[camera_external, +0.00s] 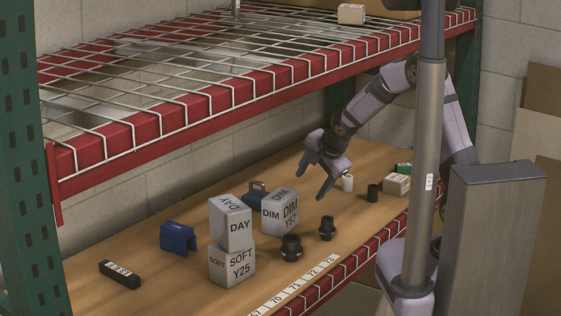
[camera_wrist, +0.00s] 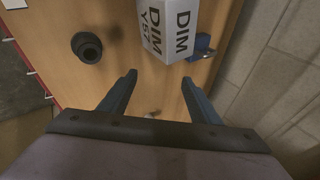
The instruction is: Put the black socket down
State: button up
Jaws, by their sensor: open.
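Two flanged black sockets stand on the wooden shelf board, one (camera_external: 291,247) right of the stacked DAY and SOFT boxes, the other (camera_external: 327,228) a little farther right. One black socket also shows upper left in the wrist view (camera_wrist: 87,47); I cannot tell which of the two it is. My gripper (camera_external: 314,180) is above the board, behind and above the sockets, with its blue fingers spread. In the wrist view my gripper (camera_wrist: 159,80) has nothing between its fingertips and is apart from the socket.
The DIM box (camera_external: 280,212) stands close to my gripper. The DAY box (camera_external: 230,223) sits on the SOFT box (camera_external: 232,265). A white cylinder (camera_external: 347,184) and dark cylinder (camera_external: 373,192) stand right. A wire shelf (camera_external: 210,98) hangs above.

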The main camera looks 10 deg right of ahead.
aim_at(327, 220)
jog(key=s+g+h+b, duration=0.1)
jog(key=s, duration=0.1)
jog(key=s+f+g+h+b, duration=0.1)
jog(key=s+h+b, duration=0.1)
jog(key=s, duration=0.1)
jog(key=s+d+f+g+h+b, duration=0.1)
jog(key=s+h+b, duration=0.1)
jog(key=s, duration=0.1)
jog(key=shift+f, duration=0.25)
jog(key=shift+n+g+h, duration=0.3)
jog(key=shift+n+g, duration=0.1)
jog(key=shift+s+x, duration=0.2)
jog(key=shift+x, duration=1.4)
jog(key=shift+s+x, duration=0.15)
jog(key=shift+x, duration=1.45)
jog(key=shift+a+f, duration=0.1)
jog(key=shift+f, duration=0.05)
jog(key=c, duration=1.2)
